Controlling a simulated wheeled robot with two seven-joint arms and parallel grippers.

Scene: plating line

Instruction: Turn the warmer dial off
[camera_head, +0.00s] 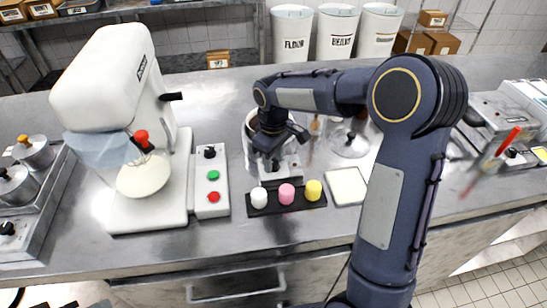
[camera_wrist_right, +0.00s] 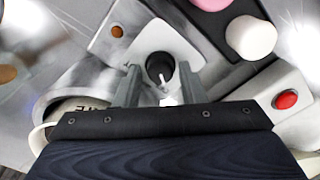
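The warmer dial (camera_wrist_right: 160,67) is a black round knob with a white pointer, on the warmer's pale control plate (camera_wrist_right: 148,40). In the head view my right gripper (camera_head: 270,158) is low over this plate, in front of the round warmer pot (camera_head: 246,137), and mostly hides the dial. In the right wrist view the fingers of my right gripper (camera_wrist_right: 159,88) are apart, with the dial between and just beyond their tips. I cannot tell whether they touch it. My left gripper is not in view.
A dark tray (camera_head: 271,209) with white, pink and yellow pieces stands just in front of the warmer. A box with green and red buttons (camera_head: 211,180) and a white mixer (camera_head: 105,80) are to the left. A white square board (camera_head: 347,187) lies to the right.

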